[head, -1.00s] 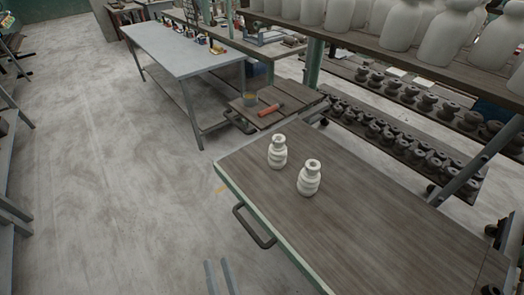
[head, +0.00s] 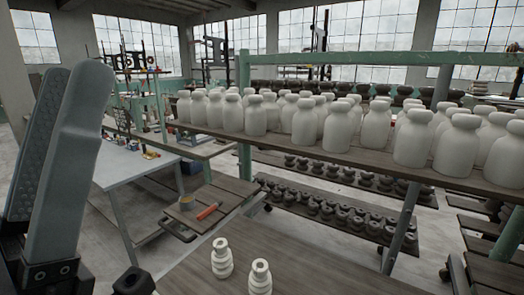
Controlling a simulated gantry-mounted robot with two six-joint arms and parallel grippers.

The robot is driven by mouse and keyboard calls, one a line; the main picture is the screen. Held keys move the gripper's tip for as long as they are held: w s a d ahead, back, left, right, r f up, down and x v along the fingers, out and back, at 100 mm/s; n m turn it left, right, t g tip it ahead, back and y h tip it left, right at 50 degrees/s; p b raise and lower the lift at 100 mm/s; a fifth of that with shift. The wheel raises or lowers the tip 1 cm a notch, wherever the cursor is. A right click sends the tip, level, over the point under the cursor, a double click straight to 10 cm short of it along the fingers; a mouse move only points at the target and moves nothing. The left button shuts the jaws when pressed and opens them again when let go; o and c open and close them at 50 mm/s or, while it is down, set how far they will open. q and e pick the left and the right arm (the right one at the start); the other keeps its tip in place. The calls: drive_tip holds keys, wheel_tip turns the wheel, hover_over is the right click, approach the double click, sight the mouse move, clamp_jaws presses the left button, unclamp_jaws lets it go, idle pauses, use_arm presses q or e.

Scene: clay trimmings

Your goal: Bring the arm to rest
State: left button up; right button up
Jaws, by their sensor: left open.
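My left gripper (head: 64,85) stands large and close at the left of the head view, its two grey fingers pointing up. It is open, with nothing seen between the fingers. The fingers partly overlap from this angle. Two pale ringed clay pieces (head: 222,258) stand upright on the wooden cart top (head: 310,272) at the bottom, to the right of the gripper and apart from it. The lower part of the nearer one (head: 260,278) is cut off by the frame edge. My right gripper is not in view.
A shelf (head: 330,152) full of pale bottle-shaped pots (head: 375,127) crosses the right side. Dark pots (head: 330,208) fill lower racks. A grey table (head: 120,165) stands behind the gripper.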

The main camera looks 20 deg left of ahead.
use_arm(q)
drive_tip(key=w+f+g+y, duration=0.2)
drive_tip(key=w+f+y, duration=0.1)
drive_tip(key=w, duration=0.1)
wheel_tip(320, 180, up, 37)
drive_tip(key=p, duration=3.7)
drive_tip(key=shift+w+a+g+h, duration=0.2)
drive_tip(key=shift+w+g+h, duration=0.15)
drive_tip(key=shift+g+h, duration=0.05)
drive_tip(key=shift+f, duration=0.3)
wheel_tip(320, 180, down, 40)
drive_tip(key=b, duration=4)
